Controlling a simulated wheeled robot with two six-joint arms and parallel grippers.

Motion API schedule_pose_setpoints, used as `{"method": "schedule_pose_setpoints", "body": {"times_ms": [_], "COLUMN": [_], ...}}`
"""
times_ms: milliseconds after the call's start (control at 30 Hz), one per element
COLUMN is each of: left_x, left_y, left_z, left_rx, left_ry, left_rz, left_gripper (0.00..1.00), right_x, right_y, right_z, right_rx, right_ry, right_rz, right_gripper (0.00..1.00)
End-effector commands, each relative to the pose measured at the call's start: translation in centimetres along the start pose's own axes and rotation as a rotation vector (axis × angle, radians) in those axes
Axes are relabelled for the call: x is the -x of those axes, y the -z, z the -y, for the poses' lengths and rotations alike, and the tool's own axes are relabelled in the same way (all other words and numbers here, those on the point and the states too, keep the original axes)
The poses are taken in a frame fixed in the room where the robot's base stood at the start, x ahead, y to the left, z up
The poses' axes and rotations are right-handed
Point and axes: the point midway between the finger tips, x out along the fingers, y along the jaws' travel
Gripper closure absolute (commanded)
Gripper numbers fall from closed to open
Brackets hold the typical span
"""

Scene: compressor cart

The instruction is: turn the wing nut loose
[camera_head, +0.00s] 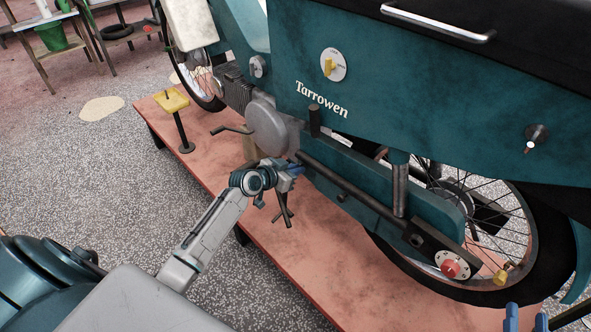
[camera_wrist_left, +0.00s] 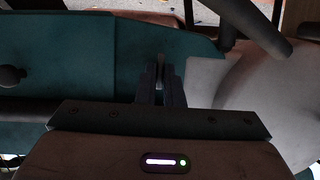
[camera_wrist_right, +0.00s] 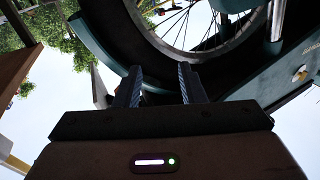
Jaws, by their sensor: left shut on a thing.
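A small yellow piece (camera_head: 501,277), which looks like the wing nut, sits low by the rear wheel, right of a red knob (camera_head: 450,268) on a pale disc. My right gripper (camera_head: 527,318) shows only its blue fingertips at the bottom right edge, below the yellow piece and apart from it. In the right wrist view its fingers (camera_wrist_right: 158,85) are spread with nothing between them. My left gripper (camera_head: 297,170) is at the machine's lower side near the round grey cover. In the left wrist view its fingers (camera_wrist_left: 161,75) are closed on a thin part, mostly hidden.
The teal motorbike-like machine (camera_head: 420,90) stands on a reddish low platform (camera_head: 285,265). A dark bar (camera_head: 355,190) slants along its side. A yellow-topped stand (camera_head: 172,101) is at the platform's left. Speckled floor (camera_head: 90,170) is open at the left.

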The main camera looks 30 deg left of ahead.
Motion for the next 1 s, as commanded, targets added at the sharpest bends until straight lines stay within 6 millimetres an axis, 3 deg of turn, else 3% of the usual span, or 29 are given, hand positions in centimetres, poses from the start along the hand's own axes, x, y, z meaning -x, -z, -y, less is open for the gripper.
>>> {"method": "schedule_pose_setpoints", "body": {"times_ms": [133,200,267,633,1000], "left_x": [0.0,0.0,0.0,0.7,7.7], "left_y": [0.1,0.1,0.1,0.0,0.1], "left_z": [0.0,0.0,0.0,0.1,0.1], "left_rx": [-0.001,-0.001,-0.001,-0.002,-0.006], "left_ry": [0.001,0.001,0.001,0.001,0.001], "left_rz": [-0.003,-0.003,-0.002,0.000,0.001], "left_gripper": [1.00,0.79,0.71,0.71,0.71], "right_x": [-0.1,-0.2,-0.2,-0.1,3.3], "right_y": [0.1,0.2,0.2,0.1,-6.3], "right_z": [0.0,0.0,0.0,0.0,0.5], "right_rx": [0.001,0.001,0.002,0.000,-0.047], "right_ry": [0.001,0.001,0.001,0.002,0.003], "right_rz": [-0.004,-0.005,-0.005,0.012,0.367], "right_gripper": [0.64,0.64,0.64,0.64,0.64]}}
